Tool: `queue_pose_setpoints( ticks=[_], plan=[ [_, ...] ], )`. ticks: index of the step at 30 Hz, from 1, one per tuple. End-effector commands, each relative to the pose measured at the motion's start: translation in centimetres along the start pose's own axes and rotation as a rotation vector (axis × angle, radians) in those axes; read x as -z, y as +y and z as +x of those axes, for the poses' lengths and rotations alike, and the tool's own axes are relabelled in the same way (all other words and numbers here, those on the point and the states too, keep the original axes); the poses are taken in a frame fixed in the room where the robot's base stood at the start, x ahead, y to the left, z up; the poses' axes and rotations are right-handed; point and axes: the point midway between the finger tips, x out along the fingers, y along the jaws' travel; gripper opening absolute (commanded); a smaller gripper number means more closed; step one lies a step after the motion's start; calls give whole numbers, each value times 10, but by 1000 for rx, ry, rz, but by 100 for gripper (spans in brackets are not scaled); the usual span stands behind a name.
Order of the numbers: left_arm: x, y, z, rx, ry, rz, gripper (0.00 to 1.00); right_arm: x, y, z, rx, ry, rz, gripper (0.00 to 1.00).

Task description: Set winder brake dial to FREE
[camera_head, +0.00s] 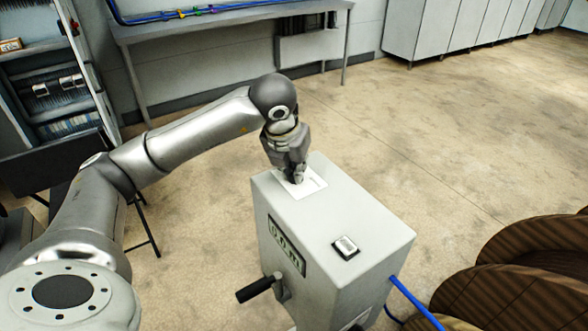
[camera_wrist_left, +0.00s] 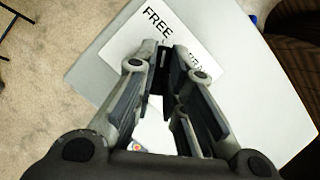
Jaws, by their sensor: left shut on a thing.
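The winder brake dial (camera_wrist_left: 159,77) shows only as a dark sliver between my fingers in the left wrist view. It sits on a white label plate (camera_head: 313,186) on top of a grey machine cabinet (camera_head: 335,225). The plate, also in the left wrist view (camera_wrist_left: 122,50), reads FREE near its upper edge; a second word to the right is mostly covered by my fingers. My left gripper (camera_head: 298,176) points down at the plate and is shut on the dial. The fingers hide the dial's pointer, so its setting cannot be read. My right gripper is out of view.
The cabinet carries a square switch (camera_head: 345,247) on top, a display (camera_head: 286,246) and a crank handle (camera_head: 260,289) on its side. A blue cable (camera_head: 414,301) leaves its right side. Brown reels (camera_head: 530,250) stand at right. Floor behind the cabinet is clear.

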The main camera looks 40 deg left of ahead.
Motion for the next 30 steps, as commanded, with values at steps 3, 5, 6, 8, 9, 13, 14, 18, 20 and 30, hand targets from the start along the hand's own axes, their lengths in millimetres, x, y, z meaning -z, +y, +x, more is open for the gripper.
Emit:
queue_pose_setpoints(
  ticks=[3,5,6,8,9,13,14,18,20,30],
  plan=[
    [2,-1,2,-6,7,-13,0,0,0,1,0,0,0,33],
    [2,-1,2,-8,8,-18,0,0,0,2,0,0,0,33],
    [2,-1,2,-8,8,-20,0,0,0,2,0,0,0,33],
    [2,-1,2,-9,8,-22,0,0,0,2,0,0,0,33],
    [2,-1,2,-9,8,-22,0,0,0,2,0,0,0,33],
    [2,-1,2,-9,8,-22,0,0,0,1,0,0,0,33],
    [2,-1,2,-9,8,-22,0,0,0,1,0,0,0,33],
    [2,-1,2,-9,9,-22,19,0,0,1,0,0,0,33],
    [2,0,2,-9,8,-22,27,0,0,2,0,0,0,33],
    [1,0,0,-9,4,-22,33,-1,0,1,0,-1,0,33]
  ],
)
